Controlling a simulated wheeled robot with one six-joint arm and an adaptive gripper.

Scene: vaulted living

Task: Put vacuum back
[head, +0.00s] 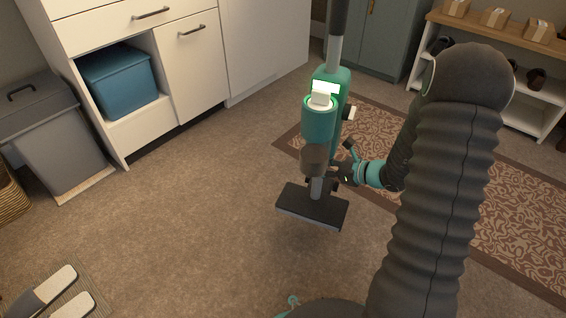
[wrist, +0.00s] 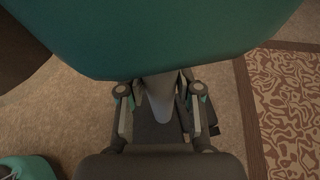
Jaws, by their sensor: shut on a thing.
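The vacuum (head: 319,124) is a teal and grey stick vacuum, standing nearly upright in the head view with its dark flat floor head (head: 312,206) at the bottom. Its handle runs out of the top of the picture. My gripper (head: 334,179) reaches in from the right and is shut on the vacuum's grey lower tube, just above the floor head. In the wrist view the teal body of the vacuum (wrist: 160,35) fills the top, and the fingers of my gripper (wrist: 160,118) stand on both sides of the tube. I cannot tell whether the floor head touches the floor.
A white cabinet (head: 190,70) with a blue bin (head: 118,80) stands at the left, beside a grey trash bin (head: 50,130). Slippers (head: 55,290) lie at lower left. A patterned rug (head: 390,125) and a shelf with shoes (head: 530,105) are at right. The floor left of the vacuum is clear.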

